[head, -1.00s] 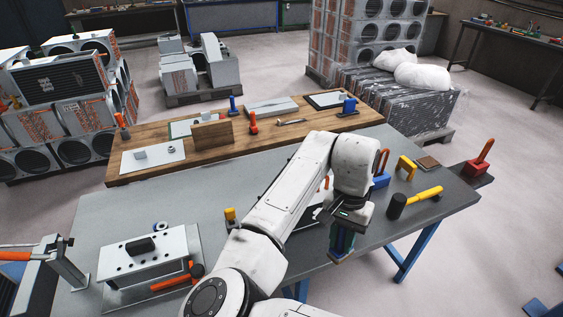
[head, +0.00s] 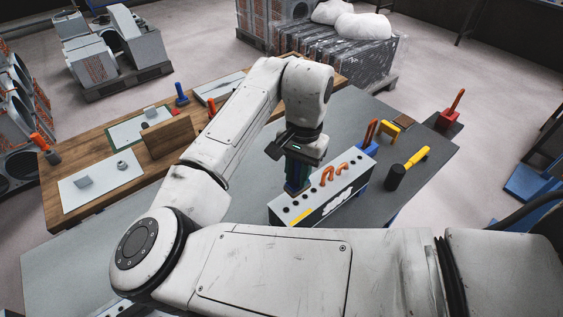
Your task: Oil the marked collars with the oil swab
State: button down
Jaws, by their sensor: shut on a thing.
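My gripper (head: 296,186) points down over the left half of a long grey box (head: 330,209) with a row of dark holes in its top. It is shut on a narrow dark blue-green object (head: 297,172), mostly hidden between the fingers. I cannot tell whether this is the oil swab, or whether its lower end touches the box. Two orange bent tubes (head: 327,175) stand in the box top, right of my gripper. Marks on individual collars are too small to make out.
A wooden bench (head: 72,203) lies behind left.

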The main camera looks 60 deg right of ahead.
aim_at(290, 188)
jog(key=shift+p, duration=0.3)
notch_tip(290, 188, down, 4)
jog(key=b, duration=0.2)
jog(key=shift+b, duration=0.35)
jog(key=shift+w+a, duration=0.3)
jog(key=shift+a, duration=0.6)
jog(key=shift+w+a, duration=0.15)
jog(key=shift+a, duration=0.6)
jog(key=shift+f, duration=0.1)
jog(key=shift+f, duration=0.7)
jog(key=shift+f, duration=0.3)
